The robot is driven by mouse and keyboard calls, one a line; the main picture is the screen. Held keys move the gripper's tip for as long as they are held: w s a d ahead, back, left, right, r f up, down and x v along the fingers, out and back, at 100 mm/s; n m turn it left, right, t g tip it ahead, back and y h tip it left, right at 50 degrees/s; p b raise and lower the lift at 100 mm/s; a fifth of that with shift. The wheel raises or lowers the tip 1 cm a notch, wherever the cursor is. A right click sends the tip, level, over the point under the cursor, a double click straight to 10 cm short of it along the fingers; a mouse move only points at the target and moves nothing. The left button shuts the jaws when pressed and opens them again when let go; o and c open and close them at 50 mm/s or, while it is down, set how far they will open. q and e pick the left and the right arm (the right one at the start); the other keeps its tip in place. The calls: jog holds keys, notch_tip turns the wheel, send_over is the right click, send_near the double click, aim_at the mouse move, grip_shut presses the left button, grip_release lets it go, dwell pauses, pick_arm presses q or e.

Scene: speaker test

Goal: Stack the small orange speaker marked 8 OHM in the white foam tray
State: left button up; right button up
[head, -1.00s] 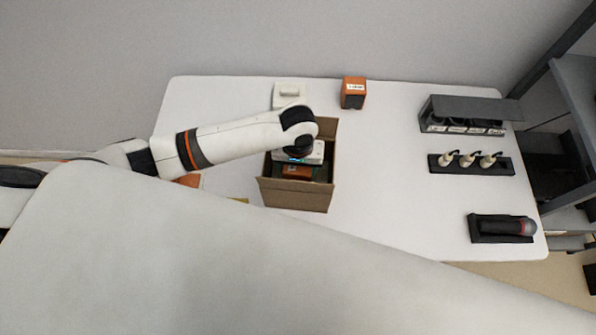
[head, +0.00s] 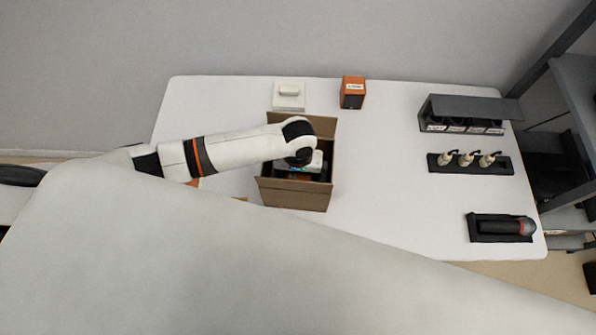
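An orange speaker-like block (head: 352,92) with a white label stands at the back of the table; its lettering is too small to read. My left gripper (head: 299,175) reaches down into an open cardboard box (head: 294,196) at the middle of the table. Its fingers are hidden by the box walls, so I cannot see whether they hold anything. A pale square piece (head: 289,102) with a raised block on it lies at the back; I cannot tell whether it is the foam tray. No foam tray shows clearly. My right gripper is not in view.
On the white table (head: 385,210) stand a dark grey bin (head: 461,107), a black rack (head: 437,165) with several cream bulb-like items, and a microphone-like item (head: 504,227) in a black holder. A large pale surface hides the near area. A grey shelf (head: 577,88) stands right.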

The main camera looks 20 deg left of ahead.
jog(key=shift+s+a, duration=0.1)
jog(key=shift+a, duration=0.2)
pick_arm(q)
jog(key=shift+r, duration=0.55)
notch_tip(320, 180, up, 12)
jog(key=shift+f, duration=0.2)
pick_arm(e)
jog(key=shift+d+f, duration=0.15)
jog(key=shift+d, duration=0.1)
